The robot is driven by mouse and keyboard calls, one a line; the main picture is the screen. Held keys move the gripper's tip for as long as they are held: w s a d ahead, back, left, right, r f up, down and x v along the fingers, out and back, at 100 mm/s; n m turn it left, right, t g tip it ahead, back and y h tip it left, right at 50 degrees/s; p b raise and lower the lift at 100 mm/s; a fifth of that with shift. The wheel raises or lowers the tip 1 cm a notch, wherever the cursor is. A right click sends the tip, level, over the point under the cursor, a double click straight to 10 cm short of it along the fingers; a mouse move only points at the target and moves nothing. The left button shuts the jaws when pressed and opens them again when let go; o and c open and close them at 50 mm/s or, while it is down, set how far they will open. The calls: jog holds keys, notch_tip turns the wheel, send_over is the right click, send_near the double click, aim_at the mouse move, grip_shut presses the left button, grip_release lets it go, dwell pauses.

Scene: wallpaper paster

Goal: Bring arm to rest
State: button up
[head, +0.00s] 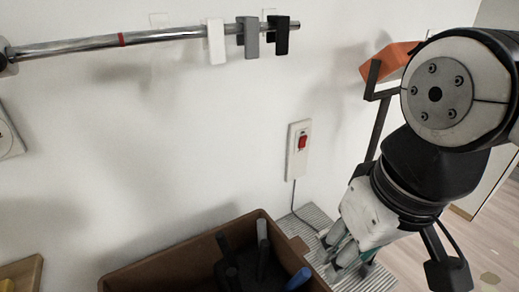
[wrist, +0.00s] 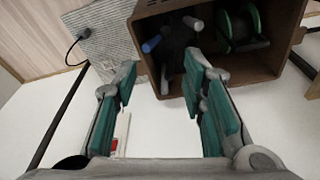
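My arm (head: 440,150) reaches in from the right of the head view and bends downward. My gripper (head: 343,264) hangs low, just right of the brown box (head: 190,250), in front of the ribbed grey mat. In the wrist view my gripper (wrist: 163,88) has its two teal-padded fingers spread apart, with nothing held between them. The brown box (wrist: 240,72) lies beyond the right finger and holds a green spool (wrist: 240,27) and a dark holder with several handles. The tips' exact height over the box rim cannot be told.
A metal rail (head: 110,40) on the wall carries white, grey and black clips. A red switch (head: 302,141) with a cable is on the wall. An orange block (head: 390,61) sits on a dark stand behind my arm. The ribbed mat (wrist: 107,38) is below.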

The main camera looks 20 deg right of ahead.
notch_tip(320, 180, up, 10)
jog(key=t+p, duration=0.2)
jog(key=p, duration=0.6)
jog(key=shift+d+p, duration=0.15)
jog(key=shift+p, duration=0.2)
jog(key=shift+r, duration=0.1)
